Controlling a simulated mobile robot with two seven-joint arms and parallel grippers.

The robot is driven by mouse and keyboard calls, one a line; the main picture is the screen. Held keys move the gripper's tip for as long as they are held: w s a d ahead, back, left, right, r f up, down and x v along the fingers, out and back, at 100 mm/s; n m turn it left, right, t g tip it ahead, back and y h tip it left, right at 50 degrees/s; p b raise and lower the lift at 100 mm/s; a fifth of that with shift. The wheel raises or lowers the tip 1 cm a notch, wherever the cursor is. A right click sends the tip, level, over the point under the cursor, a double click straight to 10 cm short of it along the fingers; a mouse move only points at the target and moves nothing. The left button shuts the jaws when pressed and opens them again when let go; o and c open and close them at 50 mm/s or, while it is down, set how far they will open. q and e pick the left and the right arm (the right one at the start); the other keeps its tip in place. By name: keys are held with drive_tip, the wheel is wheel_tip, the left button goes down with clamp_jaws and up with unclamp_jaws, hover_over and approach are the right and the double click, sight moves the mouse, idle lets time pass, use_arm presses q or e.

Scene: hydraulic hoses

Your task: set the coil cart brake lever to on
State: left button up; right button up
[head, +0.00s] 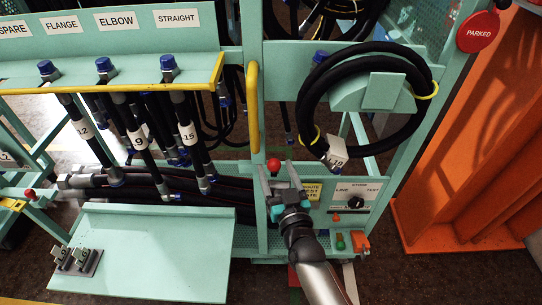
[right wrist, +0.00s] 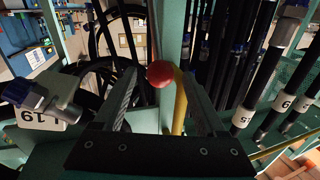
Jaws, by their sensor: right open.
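A lever with a red ball knob (head: 273,165) stands on the green cart frame in the head view, at the upright post above the control panel. My right gripper (head: 280,184) is just in front of it, its fingers pointing up toward the knob. In the right wrist view the red knob (right wrist: 160,74) appears between the two open fingers (right wrist: 160,95), near their tips. I cannot tell whether a finger touches it. The lever's shaft is mostly hidden, and no on or off marking is readable. My left gripper is not in view.
A coiled black hose (head: 367,55) tagged 19 hangs above right. A yellow handle (head: 253,105) rises close to the knob. A panel with a black dial (head: 355,202) and a red PARKED sign (head: 478,32) are at right.

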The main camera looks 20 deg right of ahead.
drive_tip(key=shift+w+b, duration=0.35)
drive_tip(key=shift+w, duration=2.4)
drive_tip(key=shift+c, duration=0.2)
clamp_jaws()
